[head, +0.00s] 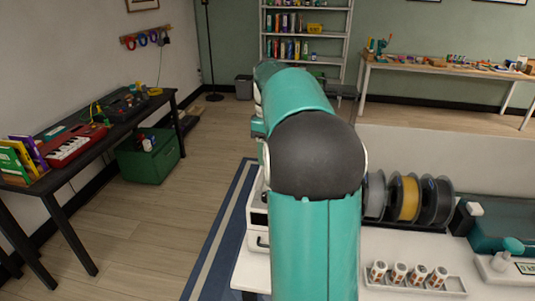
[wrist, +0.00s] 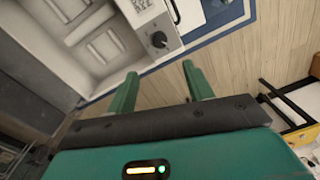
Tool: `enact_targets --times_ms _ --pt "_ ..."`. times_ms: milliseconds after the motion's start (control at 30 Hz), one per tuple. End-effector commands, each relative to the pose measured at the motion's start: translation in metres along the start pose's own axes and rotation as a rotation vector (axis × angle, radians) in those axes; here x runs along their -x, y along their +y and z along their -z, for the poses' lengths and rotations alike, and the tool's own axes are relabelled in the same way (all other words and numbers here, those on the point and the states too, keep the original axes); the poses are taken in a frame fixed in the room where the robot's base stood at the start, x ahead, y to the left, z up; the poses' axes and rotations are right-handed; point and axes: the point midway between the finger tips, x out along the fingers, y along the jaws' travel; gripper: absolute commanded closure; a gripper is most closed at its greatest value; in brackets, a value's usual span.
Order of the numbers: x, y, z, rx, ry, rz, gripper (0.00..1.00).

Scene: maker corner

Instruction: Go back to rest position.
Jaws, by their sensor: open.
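My gripper (wrist: 160,88) shows in the wrist view as two green fingers standing apart, with nothing between them. Beyond the fingers, the wrist view shows wooden floor and the edge of a pale appliance with a dark knob (wrist: 157,40). In the head view my teal arm with a dark joint fills the middle and hides what lies behind it. My gripper's fingers do not show in the head view.
A white table (head: 400,280) at the right front holds filament spools (head: 408,198) and a rack of small containers (head: 415,282). Open wooden floor (head: 165,225) lies between.

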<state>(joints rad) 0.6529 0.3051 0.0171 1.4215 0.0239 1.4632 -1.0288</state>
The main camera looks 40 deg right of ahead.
Motion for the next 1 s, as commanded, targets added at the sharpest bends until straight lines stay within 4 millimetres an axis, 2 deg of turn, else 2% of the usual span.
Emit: enact_targets --times_ms 333,467,567,733,1000 --pt "0.000 -0.001 0.000 0.000 0.001 -0.001 0.48" --pt "0.006 -0.019 0.007 -0.011 0.010 -0.022 0.48" --pt "0.014 -0.052 0.016 -0.035 0.031 -0.056 0.48" --pt "0.023 -0.126 0.026 -0.101 0.095 -0.124 0.48" --pt "0.013 -0.236 0.015 -0.207 0.237 -0.188 0.48"
